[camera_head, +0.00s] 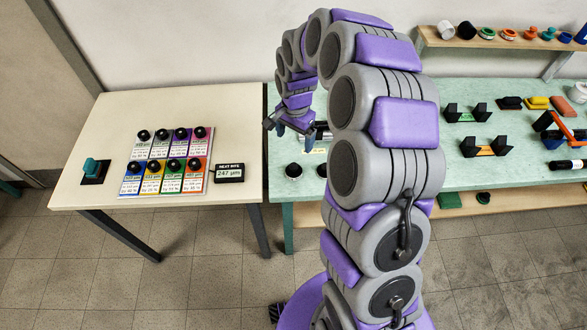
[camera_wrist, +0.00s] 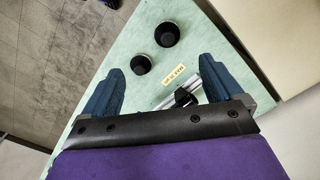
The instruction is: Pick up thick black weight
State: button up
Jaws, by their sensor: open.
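Two round black weights stand on the green table. In the head view one (camera_head: 293,170) is near the table's left front corner and the other (camera_head: 322,170) is just right of it, partly hidden by my arm. Both show in the wrist view, one nearer (camera_wrist: 140,66) and one farther (camera_wrist: 167,35); I cannot tell for sure which is thicker. My gripper (camera_head: 290,134) is above the table, behind the weights in the head view. In the wrist view its blue fingers (camera_wrist: 162,84) are spread with nothing held.
A yellow label (camera_wrist: 174,75) and a silver rail with a black piece (camera_wrist: 185,97) lie near the weights. The cream table (camera_head: 235,108) on the left holds black knobs on coloured cards and a display (camera_head: 228,173). Black stands (camera_head: 485,147) are on the right.

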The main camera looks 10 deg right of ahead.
jog(key=w+f, duration=0.2)
jog(key=m+b, duration=0.1)
send_near(294, 165)
notch_tip(294, 165, down, 7)
jog(key=shift+d, duration=0.15)
jog(key=shift+s+a+f+b, duration=0.15)
jog(key=shift+f+b, duration=0.1)
jog(key=shift+f, duration=1.05)
jog(key=shift+a+f+b, duration=0.15)
jog(key=shift+f+b, duration=0.05)
jog(key=shift+f, duration=1.1)
jog(key=shift+c, duration=0.3)
jog(key=c, duration=1.5)
jog(key=shift+o, duration=0.2)
jog(key=shift+r, duration=0.1)
